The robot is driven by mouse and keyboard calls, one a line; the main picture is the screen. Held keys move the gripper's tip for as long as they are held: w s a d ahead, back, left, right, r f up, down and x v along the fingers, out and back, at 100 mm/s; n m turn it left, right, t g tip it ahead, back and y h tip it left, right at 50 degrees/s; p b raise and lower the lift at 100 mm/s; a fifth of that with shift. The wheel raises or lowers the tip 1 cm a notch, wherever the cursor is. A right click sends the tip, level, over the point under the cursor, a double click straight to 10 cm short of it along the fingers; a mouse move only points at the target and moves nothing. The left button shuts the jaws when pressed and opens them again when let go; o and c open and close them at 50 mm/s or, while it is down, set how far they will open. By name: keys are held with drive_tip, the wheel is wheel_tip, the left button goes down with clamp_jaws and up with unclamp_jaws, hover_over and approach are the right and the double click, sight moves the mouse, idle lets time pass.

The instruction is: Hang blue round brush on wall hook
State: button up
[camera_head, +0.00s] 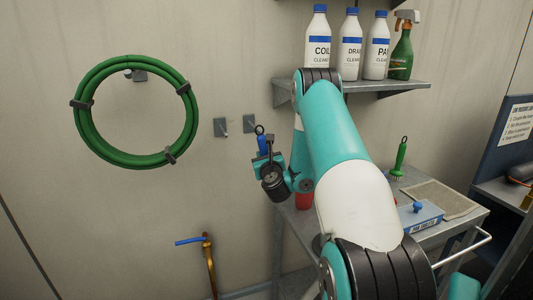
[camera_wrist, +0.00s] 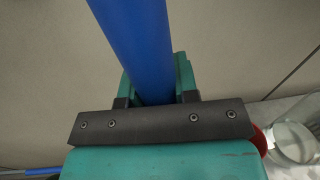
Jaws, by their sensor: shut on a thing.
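My gripper (camera_head: 266,155) is shut on the blue handle of the round brush (camera_head: 262,143), in front of the wall. In the head view a dark loop tops the handle, and the arm's end hides most of the brush. In the wrist view the blue handle (camera_wrist: 135,45) rises between the two green fingers (camera_wrist: 157,88), tilted a little; the bristles are not visible there. Two small grey wall hooks, a left one (camera_head: 221,127) and a right one (camera_head: 250,123), look bare. The loop appears just right of the right hook; whether it touches cannot be told.
A green hose coil (camera_head: 92,140) hangs on the wall at left. A shelf (camera_head: 412,85) with several bottles is above right. The table (camera_head: 465,216) below holds a green brush (camera_head: 399,162), a blue box (camera_head: 418,217) and a red container (camera_head: 304,201). A blue-levered pipe (camera_head: 208,262) stands low.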

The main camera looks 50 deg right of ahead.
drive_tip(key=shift+w+d+r+p, duration=0.1)
drive_tip(key=shift+w+d+p, duration=0.3)
drive_tip(key=shift+p, duration=0.9)
drive_tip(key=shift+w+f+p, duration=0.2)
drive_tip(key=shift+w+p, duration=0.15)
drive_tip(key=shift+p, duration=0.4)
drive_tip(key=shift+w+d+f+p, duration=0.15)
drive_tip(key=shift+w+f+p, duration=0.15)
drive_tip(key=shift+p, duration=0.4)
drive_tip(key=shift+s, duration=0.1)
drive_tip(key=o, duration=1)
drive_tip(key=shift+f, duration=0.15)
